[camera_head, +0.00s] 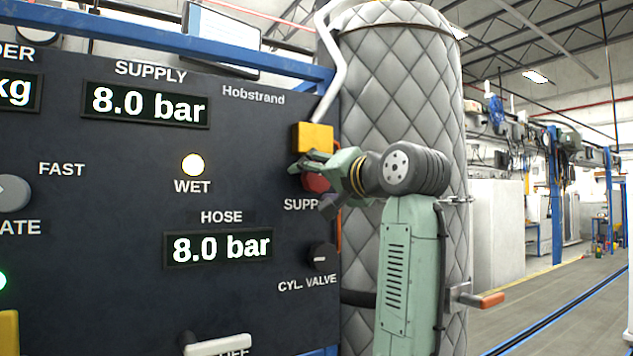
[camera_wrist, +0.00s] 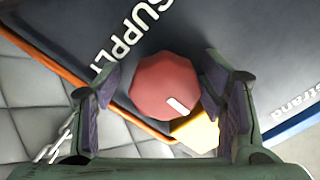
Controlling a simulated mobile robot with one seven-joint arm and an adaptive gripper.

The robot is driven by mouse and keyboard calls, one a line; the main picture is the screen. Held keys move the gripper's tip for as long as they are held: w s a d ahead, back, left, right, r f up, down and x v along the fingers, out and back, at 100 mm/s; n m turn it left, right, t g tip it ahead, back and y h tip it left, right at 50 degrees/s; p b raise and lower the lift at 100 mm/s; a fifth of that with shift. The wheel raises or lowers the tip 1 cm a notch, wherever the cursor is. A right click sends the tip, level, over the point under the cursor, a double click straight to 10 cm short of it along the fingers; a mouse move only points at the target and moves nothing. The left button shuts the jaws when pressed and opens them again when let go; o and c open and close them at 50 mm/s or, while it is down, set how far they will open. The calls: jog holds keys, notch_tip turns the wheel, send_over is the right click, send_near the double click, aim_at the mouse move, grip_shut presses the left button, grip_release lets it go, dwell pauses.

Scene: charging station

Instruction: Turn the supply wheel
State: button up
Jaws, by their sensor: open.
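The supply wheel is a red faceted knob (camera_head: 316,182) on the dark panel, just above the partly hidden "SUPPLY" label. In the wrist view the red knob (camera_wrist: 166,85) shows a white mark near its edge on the yellow block's side. My gripper (camera_head: 318,180) is at the knob, and my arm comes in from the right. In the wrist view my gripper (camera_wrist: 160,98) is open, with one finger on each side of the knob. A narrow gap shows at the left finger; whether the right finger touches the knob I cannot tell.
A yellow block (camera_head: 313,137) with a white pipe (camera_head: 335,75) sits directly above the knob. The CYL. VALVE knob (camera_head: 322,256) is below. The supply and hose displays (camera_head: 146,104) both read 8.0 bar. A quilted grey cylinder (camera_head: 385,90) stands behind my arm.

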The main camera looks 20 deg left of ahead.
jog(key=shift+s+r, duration=0.2)
jog(key=shift+s, duration=0.05)
jog(key=shift+s+d, duration=0.2)
jog(key=shift+d, duration=0.05)
jog(key=v, duration=0.7)
jog(key=shift+f, duration=0.15)
jog(key=shift+d, duration=0.15)
